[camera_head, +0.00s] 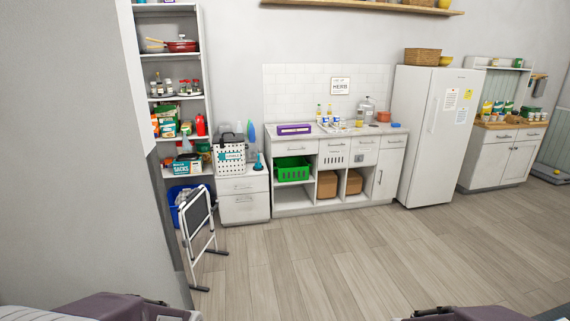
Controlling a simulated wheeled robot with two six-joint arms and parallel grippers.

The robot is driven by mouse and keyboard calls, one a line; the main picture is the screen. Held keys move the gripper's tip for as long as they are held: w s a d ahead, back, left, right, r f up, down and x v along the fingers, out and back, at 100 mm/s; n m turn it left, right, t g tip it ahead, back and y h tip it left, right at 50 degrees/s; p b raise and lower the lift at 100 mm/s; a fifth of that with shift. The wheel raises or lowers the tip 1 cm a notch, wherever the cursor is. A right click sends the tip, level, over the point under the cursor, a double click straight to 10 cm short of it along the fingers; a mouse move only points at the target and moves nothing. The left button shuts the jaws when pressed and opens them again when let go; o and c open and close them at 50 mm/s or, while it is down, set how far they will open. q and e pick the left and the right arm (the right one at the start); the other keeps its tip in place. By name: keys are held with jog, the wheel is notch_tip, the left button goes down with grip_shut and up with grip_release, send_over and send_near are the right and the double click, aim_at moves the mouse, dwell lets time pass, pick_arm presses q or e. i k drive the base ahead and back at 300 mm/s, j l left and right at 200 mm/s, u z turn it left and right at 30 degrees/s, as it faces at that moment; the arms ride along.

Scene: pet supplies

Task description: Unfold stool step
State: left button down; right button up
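The folded stool step (198,232) stands upright on the floor at the left. It has a white tube frame and a dark panel in its upper part. It is beside the end of the grey wall, in front of the shelf unit and left of the white drawer cabinet. Its legs are close together and its frame is narrow from this side. Parts of my two arms show at the bottom edge, far from the stool. Neither gripper's fingers can be seen.
A grey wall (70,130) fills the left side, close to the stool. A blue bin (177,198) is behind the stool. A drawer cabinet (243,198), a counter unit (293,203) and a fridge (431,130) line the back wall. The wood floor (330,265) in front is clear.

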aim_at(195, 215)
jog(key=i+u, duration=0.1)
jog(key=i, duration=0.4)
jog(key=i+l, duration=0.15)
jog(key=i, duration=0.4)
jog(key=i+l+u, duration=0.15)
jog(key=i, duration=0.35)
jog(key=i+l, duration=0.1)
jog(key=i, duration=0.4)
jog(key=i+l+u, duration=0.15)
jog(key=i, duration=0.35)
jog(key=i+j+u, duration=0.1)
jog(key=i+j, duration=0.4)
jog(key=i+j+u, duration=0.1)
jog(key=i+j, duration=0.3)
jog(key=i, duration=0.15)
jog(key=i+j+u, duration=0.15)
jog(key=i+j, duration=0.25)
jog(key=i, duration=0.15)
